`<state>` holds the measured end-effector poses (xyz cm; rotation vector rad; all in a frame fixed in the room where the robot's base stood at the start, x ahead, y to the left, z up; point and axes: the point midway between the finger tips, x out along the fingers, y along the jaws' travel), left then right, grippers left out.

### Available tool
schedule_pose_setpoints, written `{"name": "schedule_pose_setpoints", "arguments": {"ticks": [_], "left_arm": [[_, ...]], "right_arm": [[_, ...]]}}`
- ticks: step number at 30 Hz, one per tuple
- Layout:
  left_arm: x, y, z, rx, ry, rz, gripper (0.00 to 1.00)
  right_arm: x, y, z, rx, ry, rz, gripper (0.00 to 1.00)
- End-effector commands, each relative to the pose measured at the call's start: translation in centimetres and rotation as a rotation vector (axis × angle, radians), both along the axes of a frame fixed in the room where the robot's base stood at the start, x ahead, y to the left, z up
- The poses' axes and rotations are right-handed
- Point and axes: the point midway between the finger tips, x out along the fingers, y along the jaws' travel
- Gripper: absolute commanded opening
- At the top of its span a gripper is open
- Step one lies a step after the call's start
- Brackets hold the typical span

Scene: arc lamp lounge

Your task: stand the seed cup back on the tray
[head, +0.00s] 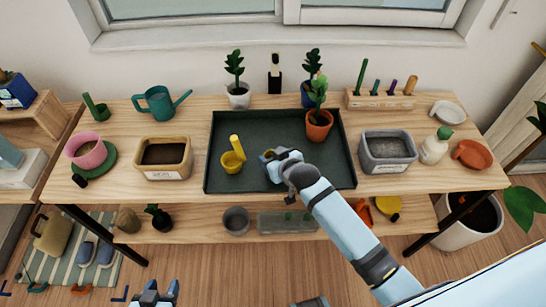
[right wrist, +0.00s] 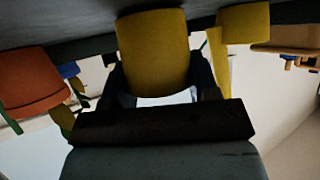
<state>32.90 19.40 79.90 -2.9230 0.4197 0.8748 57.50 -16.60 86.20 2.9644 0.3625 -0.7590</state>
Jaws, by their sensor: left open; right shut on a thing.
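A yellow cup, the seed cup (right wrist: 153,50), is between the fingers of my right gripper (right wrist: 160,85) in the right wrist view. In the head view my right gripper (head: 270,158) is over the middle of the dark green tray (head: 270,122), and the cup is mostly hidden by it. The cup's end is at or very near the tray surface; I cannot tell if it touches. Another yellow cup (head: 233,163) with an upright yellow handle or scoop (head: 237,146) stands on the tray to the left. My left gripper (head: 155,293) is open and empty, low in front of the table.
A terracotta pot with a plant (head: 319,124) stands at the tray's right back. A tan planter (head: 164,157) is left of the tray, a grey planter (head: 388,151) right of it. A teal watering can (head: 160,104) is behind left.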

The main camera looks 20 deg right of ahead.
Motion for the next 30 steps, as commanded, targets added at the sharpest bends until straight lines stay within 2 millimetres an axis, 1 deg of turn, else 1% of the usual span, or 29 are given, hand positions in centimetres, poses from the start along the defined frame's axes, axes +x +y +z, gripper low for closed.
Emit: {"name": "schedule_pose_setpoints", "arguments": {"ticks": [4,5,6,8,15,18,19,23,30], "left_arm": [[0.0,0.0,0.0,0.000,0.000,0.000,0.48],[0.0,0.0,0.0,0.000,0.000,0.000,0.48],[0.0,0.0,0.0,0.000,0.000,0.000,0.48],[0.0,0.0,0.0,-0.001,0.000,-0.001,0.48],[-0.1,0.0,-0.2,0.001,0.004,-0.001,0.48],[-0.1,0.0,-0.3,0.001,0.006,-0.001,0.48],[-0.1,0.0,-0.3,0.001,0.006,-0.001,0.48],[-0.1,0.0,-0.2,0.001,0.006,-0.001,0.48],[-0.1,-0.1,0.0,0.001,0.005,-0.001,0.48]], "right_arm": [[0.0,0.0,-0.2,0.000,0.000,0.000,0.29],[0.0,0.0,-0.3,0.000,0.000,0.000,0.57],[0.0,0.0,-0.2,0.000,-0.001,0.000,0.66],[0.0,0.0,-0.2,0.000,-0.001,0.000,0.80],[0.0,0.0,-0.2,0.000,0.000,0.000,0.80],[0.0,0.0,0.1,0.000,-0.001,0.000,0.80],[-0.3,-0.1,0.2,0.000,0.000,0.000,0.80],[-1.9,-0.5,1.1,-0.001,-0.001,0.000,0.80],[-6.5,-1.6,3.6,0.000,0.000,0.000,0.80]]}}
